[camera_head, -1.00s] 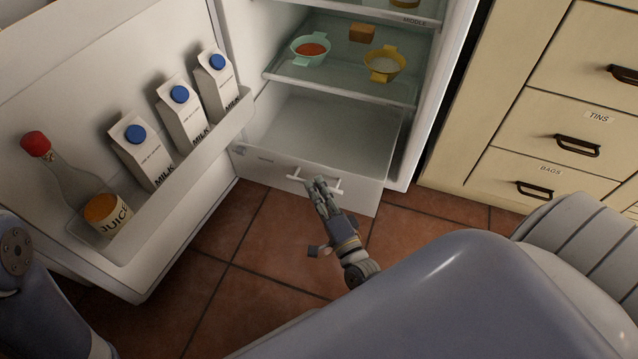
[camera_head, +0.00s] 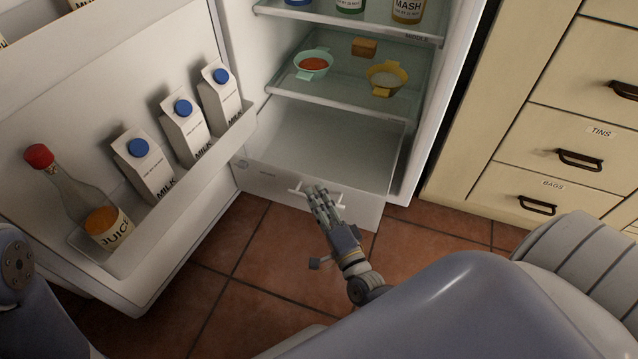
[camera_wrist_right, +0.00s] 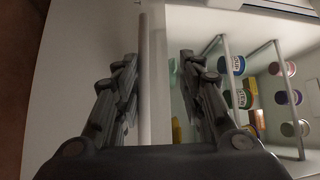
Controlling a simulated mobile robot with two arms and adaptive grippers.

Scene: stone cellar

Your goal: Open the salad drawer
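The salad drawer (camera_head: 270,184) is the pale drawer at the bottom of the open fridge. It looks shut or nearly so; I cannot make out a gap. Its white bar handle (camera_head: 296,191) runs across the front, and in the right wrist view the handle (camera_wrist_right: 145,95) stands as a pale upright bar between my fingers. My right gripper (camera_head: 320,193) is at the handle in the head view. In the right wrist view my right gripper (camera_wrist_right: 158,68) is open, its fingers apart on both sides of the bar, nearer the left finger. My left gripper is out of view.
The fridge door (camera_head: 160,270) stands open at left, with milk cartons (camera_head: 185,128) and a juice bottle (camera_head: 75,195) in its rack. A shelf above the drawer holds a green bowl (camera_head: 313,66) and a yellow bowl (camera_head: 387,78). Cream cabinet drawers (camera_head: 560,120) stand at right.

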